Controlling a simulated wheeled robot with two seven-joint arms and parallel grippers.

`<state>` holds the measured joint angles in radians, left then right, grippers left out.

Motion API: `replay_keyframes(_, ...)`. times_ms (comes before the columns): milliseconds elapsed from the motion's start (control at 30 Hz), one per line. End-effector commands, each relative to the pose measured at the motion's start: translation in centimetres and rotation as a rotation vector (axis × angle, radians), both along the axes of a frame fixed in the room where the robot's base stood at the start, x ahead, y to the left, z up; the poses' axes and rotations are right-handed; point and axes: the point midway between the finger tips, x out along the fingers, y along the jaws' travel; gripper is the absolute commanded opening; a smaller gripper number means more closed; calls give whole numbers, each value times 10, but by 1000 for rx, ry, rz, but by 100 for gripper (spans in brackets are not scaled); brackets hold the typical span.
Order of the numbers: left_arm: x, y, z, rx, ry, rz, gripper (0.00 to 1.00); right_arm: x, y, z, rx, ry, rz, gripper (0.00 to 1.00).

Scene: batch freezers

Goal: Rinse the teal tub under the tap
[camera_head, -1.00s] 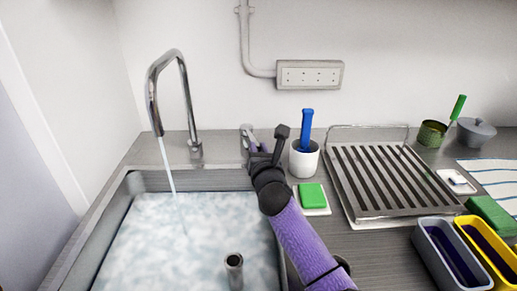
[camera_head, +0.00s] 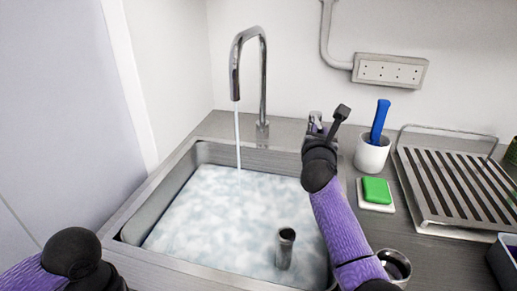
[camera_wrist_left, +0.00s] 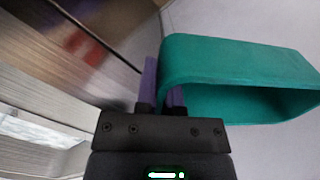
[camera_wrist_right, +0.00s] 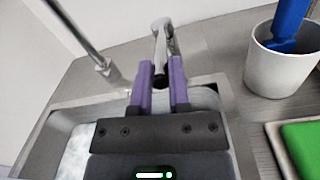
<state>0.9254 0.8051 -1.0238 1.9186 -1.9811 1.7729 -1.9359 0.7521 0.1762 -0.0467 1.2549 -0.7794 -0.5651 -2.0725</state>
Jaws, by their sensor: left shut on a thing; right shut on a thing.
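The teal tub (camera_wrist_left: 235,70) is in the left wrist view, tilted with its hollow side showing. My left gripper (camera_wrist_left: 162,85) is shut on its wall. The tub is outside the head view. The tap (camera_head: 262,80) stands behind the sink, and a thin stream of water (camera_head: 238,140) falls from its spout into the sink. My right gripper (camera_head: 316,130) is at the chrome tap lever (camera_wrist_right: 161,35) right of the spout. In the right wrist view, its fingers (camera_wrist_right: 160,88) are shut on that lever; the exact contact is partly hidden.
The sink (camera_head: 150,210) holds cloudy water with an upright metal pipe (camera_head: 285,250) in it. Right of it are a white cup (camera_head: 371,153) with a blue-handled tool, a green sponge (camera_head: 376,190) and a slatted drainer (camera_head: 450,190). A wall stands close on the left.

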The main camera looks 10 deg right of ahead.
Motion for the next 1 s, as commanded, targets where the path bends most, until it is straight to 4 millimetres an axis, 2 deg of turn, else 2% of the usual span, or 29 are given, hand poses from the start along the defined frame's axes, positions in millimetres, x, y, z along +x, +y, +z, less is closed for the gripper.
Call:
replay_keyframes(33,0,0,-14,0,5,0,0,6,8,-10,1,11,-23,0)
replay_keyframes(200,0,0,-13,0,5,0,0,8,15,-3,-1,5,-90,0)
replay_keyframes(467,0,0,-12,0,5,0,0,8,15,-1,-2,4,-92,0)
replay_keyframes(500,0,0,-12,0,5,0,0,8,15,-1,-1,2,-91,31)
replay_keyframes(633,0,0,-12,0,5,0,0,8,15,0,-1,2,-91,58)
replay_keyframes(900,0,0,-11,0,4,0,0,8,15,0,-2,0,-91,58)
replay_keyframes(1000,0,0,-4,0,1,0,0,1,19,2,-3,1,-91,58)
